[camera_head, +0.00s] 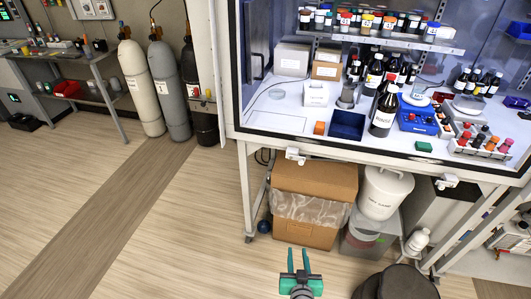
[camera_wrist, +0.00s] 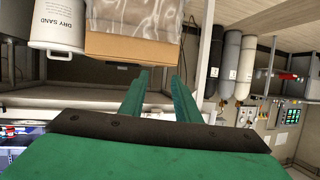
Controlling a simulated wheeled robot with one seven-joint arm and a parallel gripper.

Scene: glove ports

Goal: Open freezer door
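No freezer door can be made out for certain in either view. My gripper (camera_head: 298,258) is at the bottom middle of the head view, over the floor in front of the bench, with its two green fingers apart and nothing between them. The wrist view shows the same gripper (camera_wrist: 160,85) with a gap between the fingers. That view appears upside down, and its fingers point towards the cardboard box under the bench. Under the bench at the right, a dark-fronted grey box (camera_head: 432,212) is partly hidden; I cannot tell what it is.
A glass-fronted bench holds bottles and trays. A dark round stool (camera_head: 396,284) is close at my gripper's right. Gas cylinders (camera_head: 140,88) stand back left. The left floor is clear.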

